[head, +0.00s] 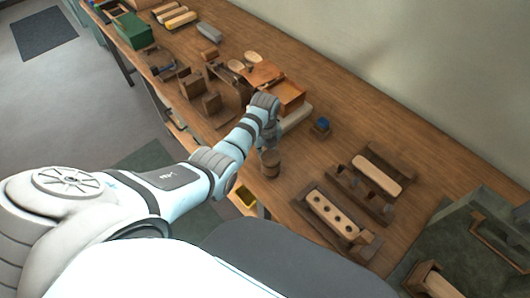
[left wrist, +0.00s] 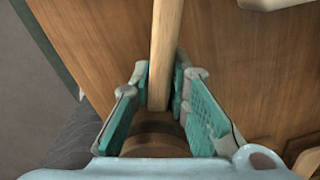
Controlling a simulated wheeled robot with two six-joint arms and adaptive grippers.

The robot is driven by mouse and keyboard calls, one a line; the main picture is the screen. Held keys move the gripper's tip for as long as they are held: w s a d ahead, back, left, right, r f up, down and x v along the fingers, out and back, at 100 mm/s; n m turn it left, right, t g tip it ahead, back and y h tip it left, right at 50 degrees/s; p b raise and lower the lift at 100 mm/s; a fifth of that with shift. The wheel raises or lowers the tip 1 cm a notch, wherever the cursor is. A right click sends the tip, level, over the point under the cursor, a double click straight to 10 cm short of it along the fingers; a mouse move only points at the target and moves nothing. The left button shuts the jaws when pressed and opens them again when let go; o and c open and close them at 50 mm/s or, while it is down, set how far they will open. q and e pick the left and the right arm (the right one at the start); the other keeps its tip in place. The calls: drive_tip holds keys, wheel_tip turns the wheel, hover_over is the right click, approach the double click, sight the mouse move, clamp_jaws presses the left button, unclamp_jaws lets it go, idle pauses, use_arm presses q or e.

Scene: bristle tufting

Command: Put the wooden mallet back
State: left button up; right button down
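The wooden mallet shows in the left wrist view with its pale handle (left wrist: 165,45) running between the finger pads and its darker round head (left wrist: 155,135) close to the palm. In the head view, the barrel-shaped mallet head (head: 270,164) is just below my left gripper (head: 268,132), near the bench's front edge. My left gripper (left wrist: 161,90) has its teal pads close against both sides of the handle and looks shut on it. I cannot tell whether the mallet touches the bench. My right gripper is not in view.
A yellow item (head: 243,197) lies by the front edge. Bare bench lies toward the wall.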

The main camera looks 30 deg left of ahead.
use_arm(q)
drive_tip(key=o, duration=0.4)
drive_tip(key=shift+r, duration=0.4)
wheel_tip(320, 180, up, 12)
drive_tip(key=p, duration=0.3)
drive_tip(key=shift+f+p, duration=0.2)
drive_tip(key=shift+p, duration=0.15)
drive_tip(key=shift+s, duration=0.1)
